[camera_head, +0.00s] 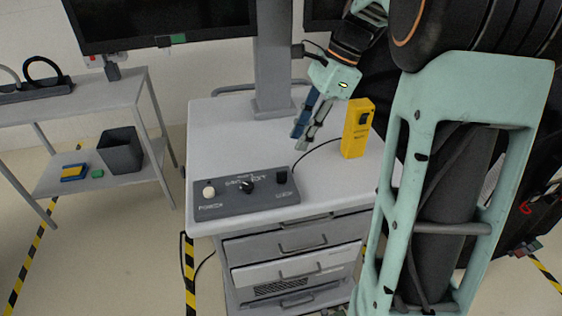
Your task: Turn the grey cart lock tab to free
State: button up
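A grey control box (235,203) lies on the front left of the grey cart's top (222,130). It carries a white knob (208,190) at left, a black knob (247,187) in the middle and a small dark upright tab (282,177) at right, with lettering too small to read surely. I cannot tell which part is the grey lock tab. My gripper (302,138) points down above the cart top, behind and right of the control box, apart from it. Its two fingers, one bluish and one grey-green, look close together; the gap between them is unclear. I see nothing held.
A yellow box with a black switch (356,130) stands right of my gripper, with a black cable running from it. A grey post (272,60) rises at the cart's back. Drawers (300,243) are below. A side table (90,88) with a dark bin (121,152) stands left.

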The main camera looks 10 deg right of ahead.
aim_at(284, 171)
jog(key=b+x, duration=0.1)
jog(key=x, duration=0.9)
jog(key=shift+s+a+f, duration=0.1)
jog(key=shift+f, duration=0.15)
grip_shut()
